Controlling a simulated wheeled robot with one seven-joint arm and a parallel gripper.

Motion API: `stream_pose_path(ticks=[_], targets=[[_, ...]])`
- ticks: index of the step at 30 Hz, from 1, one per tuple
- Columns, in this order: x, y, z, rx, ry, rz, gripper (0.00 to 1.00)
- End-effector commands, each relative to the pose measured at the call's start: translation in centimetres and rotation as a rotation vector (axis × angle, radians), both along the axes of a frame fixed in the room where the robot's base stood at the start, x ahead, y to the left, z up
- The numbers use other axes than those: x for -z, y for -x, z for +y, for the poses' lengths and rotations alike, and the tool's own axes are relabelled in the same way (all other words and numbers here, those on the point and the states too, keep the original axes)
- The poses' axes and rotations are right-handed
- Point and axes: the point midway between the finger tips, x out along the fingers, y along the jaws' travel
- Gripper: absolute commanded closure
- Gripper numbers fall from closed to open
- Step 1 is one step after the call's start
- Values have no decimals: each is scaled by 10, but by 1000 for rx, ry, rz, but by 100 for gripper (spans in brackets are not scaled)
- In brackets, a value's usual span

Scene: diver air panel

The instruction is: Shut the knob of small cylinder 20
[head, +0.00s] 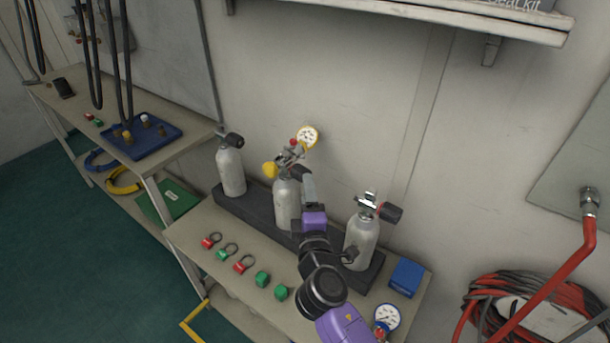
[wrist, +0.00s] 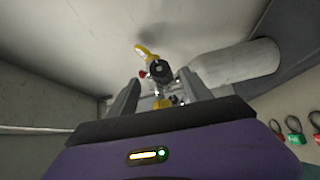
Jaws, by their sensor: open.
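Three small grey cylinders stand in a dark rack; no number is readable on them, so I cannot tell which is 20. The middle cylinder (head: 286,204) carries a valve with a black knob (head: 302,172), a yellow knob (head: 269,170) and a yellow-rimmed gauge (head: 308,136). My gripper (head: 308,182) is open beside this valve, partly covering the cylinder. In the wrist view its fingers (wrist: 160,95) stand either side of the valve, with the round black knob (wrist: 160,69) facing me beyond their tips. The cylinder body (wrist: 236,66) lies to the right there. Contact is not visible.
The left cylinder (head: 231,170) and right cylinder (head: 361,243) flank the middle one in the rack (head: 240,208). Red and green tags (head: 243,264), a blue box (head: 407,277) and a loose gauge (head: 387,317) lie on the bench. A shelf (head: 450,14) overhangs the wall above.

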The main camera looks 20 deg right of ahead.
Motion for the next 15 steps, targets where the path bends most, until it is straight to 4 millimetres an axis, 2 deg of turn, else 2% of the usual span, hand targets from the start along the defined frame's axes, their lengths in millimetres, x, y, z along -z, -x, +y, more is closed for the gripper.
stream_pose_path(ticks=[9, 15], targets=[[-1, -47, -11, -1, -3, -1, 42], [0, -63, -15, -2, -5, 0, 42]])
